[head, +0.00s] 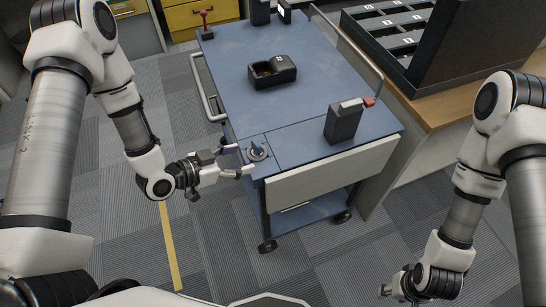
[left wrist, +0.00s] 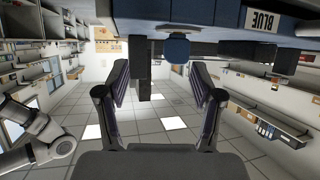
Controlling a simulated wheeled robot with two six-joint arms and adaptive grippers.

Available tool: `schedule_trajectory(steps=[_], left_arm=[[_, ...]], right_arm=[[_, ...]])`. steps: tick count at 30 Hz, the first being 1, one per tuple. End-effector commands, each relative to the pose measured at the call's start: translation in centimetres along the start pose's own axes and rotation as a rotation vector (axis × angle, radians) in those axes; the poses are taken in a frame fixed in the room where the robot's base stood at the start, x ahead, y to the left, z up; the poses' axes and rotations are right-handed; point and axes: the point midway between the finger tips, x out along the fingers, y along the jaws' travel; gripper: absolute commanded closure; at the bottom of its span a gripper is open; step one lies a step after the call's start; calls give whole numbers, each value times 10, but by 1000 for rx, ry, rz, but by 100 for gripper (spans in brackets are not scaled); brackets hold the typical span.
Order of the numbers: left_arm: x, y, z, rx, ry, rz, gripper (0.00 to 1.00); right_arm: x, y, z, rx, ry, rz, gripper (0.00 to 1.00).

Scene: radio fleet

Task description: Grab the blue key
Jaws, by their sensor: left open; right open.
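The blue key (head: 257,149) stands in a round lock at the near left corner of the blue cart's top. My left gripper (head: 241,161) is just left of the key with its two fingers apart, level with it. In the left wrist view, which looks upside down, the key's round blue head (left wrist: 177,50) shows ahead, between and beyond the spread, empty fingers (left wrist: 160,85). I cannot tell whether a finger touches it.
On the blue cart (head: 310,95) are a black open-topped box (head: 272,72) and an upright black device (head: 344,121) with a red tip. A compartmented dark case (head: 400,40) sits on the wooden desk (head: 440,98) at right.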

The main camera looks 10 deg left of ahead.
Motion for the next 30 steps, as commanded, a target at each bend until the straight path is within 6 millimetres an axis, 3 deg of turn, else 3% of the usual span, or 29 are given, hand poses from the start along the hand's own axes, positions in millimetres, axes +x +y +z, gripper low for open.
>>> schedule_trajectory(steps=[5, 19, 26, 27, 30], left_arm=[[7, -10, -2, 3, 19, -23, 33], [74, -15, -9, 3, 18, -21, 33], [79, -16, -8, -1, 18, -25, 33], [79, -16, -8, -1, 18, -24, 40], [79, -16, -8, -1, 18, -24, 76]], right_arm=[[8, 0, 0, -1, -1, 0, 57], [-10, 0, 0, -1, 0, 0, 57], [-9, 0, 0, -1, 0, 0, 57], [-9, 0, 0, -1, 0, 0, 57], [-9, 0, 0, -1, 0, 0, 57]])
